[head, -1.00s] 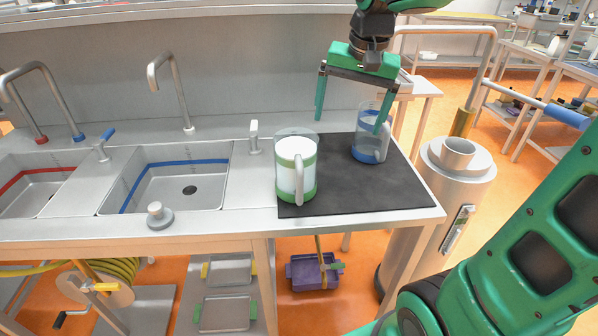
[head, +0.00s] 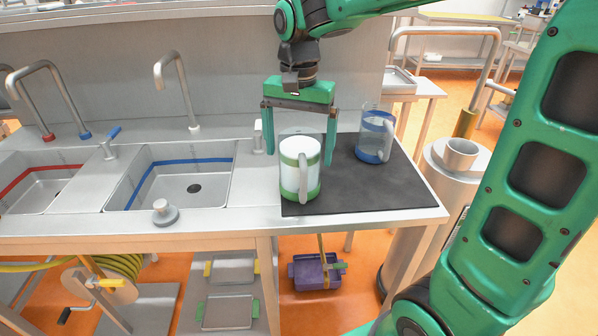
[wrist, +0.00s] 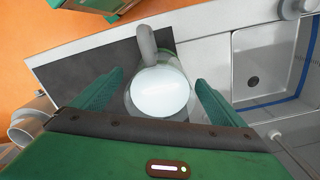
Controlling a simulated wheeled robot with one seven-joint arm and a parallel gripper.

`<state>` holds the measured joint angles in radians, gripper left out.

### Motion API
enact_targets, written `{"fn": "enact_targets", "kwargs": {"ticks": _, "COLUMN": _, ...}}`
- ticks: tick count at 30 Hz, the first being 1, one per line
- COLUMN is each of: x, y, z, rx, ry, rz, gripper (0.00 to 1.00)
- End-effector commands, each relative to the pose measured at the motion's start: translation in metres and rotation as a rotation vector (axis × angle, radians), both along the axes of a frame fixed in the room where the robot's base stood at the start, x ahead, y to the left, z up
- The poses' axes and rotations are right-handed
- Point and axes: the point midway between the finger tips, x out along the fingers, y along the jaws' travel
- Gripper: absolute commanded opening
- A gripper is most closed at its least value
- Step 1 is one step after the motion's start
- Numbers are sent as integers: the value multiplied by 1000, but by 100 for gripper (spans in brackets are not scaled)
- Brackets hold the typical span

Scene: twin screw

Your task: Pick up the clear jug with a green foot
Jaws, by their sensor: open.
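The clear jug with a green foot (head: 300,170) stands upright on the dark mat (head: 385,188), near its left edge. It has green bands, white contents and a handle facing the front. My gripper (head: 300,152) is open above the jug, with one finger on each side of its upper part in the head view. In the wrist view, the jug (wrist: 160,95) shows from above between the two fingers, apart from both. A second clear jug with a blue foot (head: 374,140) stands on the mat further back and right.
A sink with a blue stripe (head: 190,183) lies left of the mat, with a tap (head: 180,90) behind it. A grey cylinder (head: 456,165) stands beyond the counter's right end.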

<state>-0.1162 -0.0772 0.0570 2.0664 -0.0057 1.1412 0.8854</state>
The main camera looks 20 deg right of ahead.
Motion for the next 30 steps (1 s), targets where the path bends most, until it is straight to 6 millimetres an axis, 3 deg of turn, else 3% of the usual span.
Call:
{"fn": "enact_targets", "kwargs": {"ticks": 8, "x": 0, "y": 0, "z": -20, "rx": 0, "ry": 1, "rz": -1, "gripper": 94}}
{"fn": "enact_targets", "kwargs": {"ticks": 16, "x": 1, "y": 2, "z": -56, "rx": 0, "ry": 1, "rz": -1, "gripper": 94}}
{"fn": "enact_targets", "kwargs": {"ticks": 26, "x": 1, "y": 2, "z": -64, "rx": -1, "ry": -2, "rz": -1, "gripper": 94}}
{"fn": "enact_targets", "kwargs": {"ticks": 30, "x": 1, "y": 2, "z": -63, "rx": 0, "ry": -1, "rz": -1, "gripper": 65}}
